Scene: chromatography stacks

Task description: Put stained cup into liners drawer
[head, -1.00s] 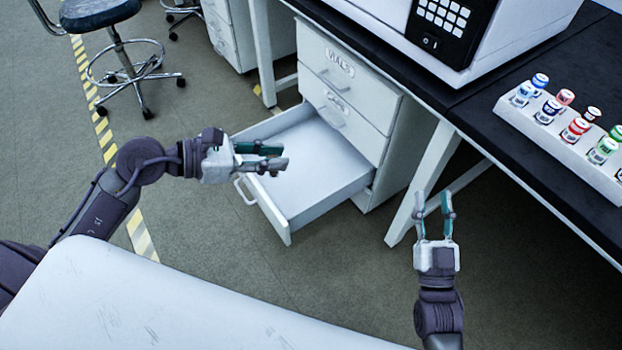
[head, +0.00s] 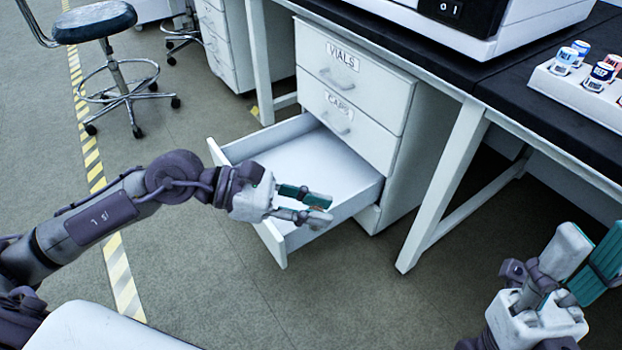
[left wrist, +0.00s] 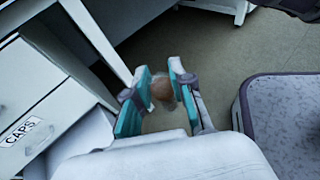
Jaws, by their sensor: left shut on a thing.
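The stained cup (left wrist: 162,88) shows in the left wrist view as a small brown-stained, partly see-through thing between the teal fingers. My left gripper (head: 322,208) is shut on it; in the head view the fingers hide nearly all of it. That gripper appears over the front right part of an open bottom drawer (head: 300,165), under the CAPS drawer. The open drawer looks empty, and its own label is not visible. My right gripper (head: 590,245) is at the lower right, open, with nothing visible between its fingers.
The VIALS drawer (head: 340,62) and CAPS drawer (head: 345,125) above are shut. A white rack of capped vials (head: 555,85) and a machine (head: 470,30) stand on the black bench. A bench leg (head: 445,190) is right of the cabinet. A stool (head: 105,70) stands back left.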

